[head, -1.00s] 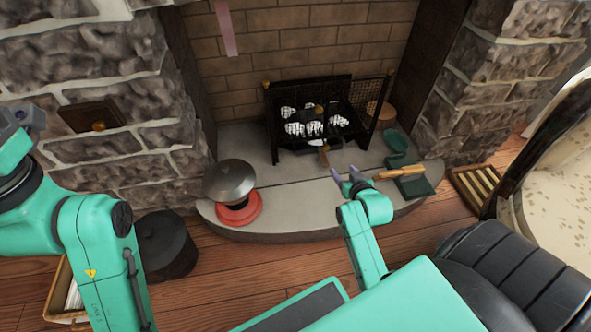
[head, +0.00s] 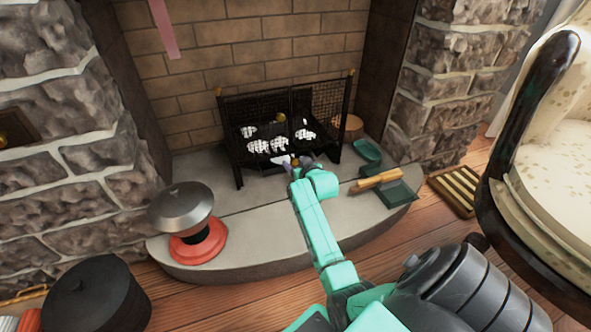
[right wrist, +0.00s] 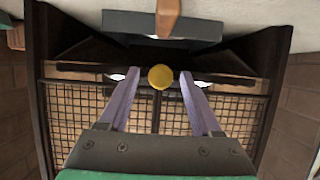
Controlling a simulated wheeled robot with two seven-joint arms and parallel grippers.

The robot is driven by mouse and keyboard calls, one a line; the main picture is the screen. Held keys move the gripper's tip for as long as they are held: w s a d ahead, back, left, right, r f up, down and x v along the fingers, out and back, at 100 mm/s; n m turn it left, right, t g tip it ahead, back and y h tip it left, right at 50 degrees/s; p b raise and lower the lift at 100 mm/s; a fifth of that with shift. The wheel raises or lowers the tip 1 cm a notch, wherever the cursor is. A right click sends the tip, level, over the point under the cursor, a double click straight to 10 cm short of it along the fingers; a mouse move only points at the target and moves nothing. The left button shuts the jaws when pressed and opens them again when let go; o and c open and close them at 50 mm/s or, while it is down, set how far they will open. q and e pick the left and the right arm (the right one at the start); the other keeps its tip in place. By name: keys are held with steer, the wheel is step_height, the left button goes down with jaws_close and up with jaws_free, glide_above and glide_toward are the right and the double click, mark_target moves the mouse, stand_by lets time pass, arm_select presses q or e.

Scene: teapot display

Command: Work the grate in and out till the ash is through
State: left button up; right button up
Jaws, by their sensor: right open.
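The black fire grate (head: 278,132) stands in the brick fireplace with several white, ashy lumps (head: 272,145) in it. My right gripper (head: 293,160) is open at the lower front of the grate. In the right wrist view, its two purple fingers (right wrist: 160,78) are apart, and a round brass knob (right wrist: 160,77) shows between their tips; I cannot tell whether they touch it. A wooden handle (right wrist: 168,14) on a grey part shows at the top of that view. My left gripper is out of view.
A red-based stand with a grey domed top (head: 182,205) sits on the hearth's left. A wooden-handled brush (head: 378,180) lies by a green dustpan (head: 392,194) at right. A black round container (head: 97,293) is lower left. A patterned armchair (head: 550,150) stands right.

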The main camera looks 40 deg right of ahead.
jaws_close()
stand_by(1.4)
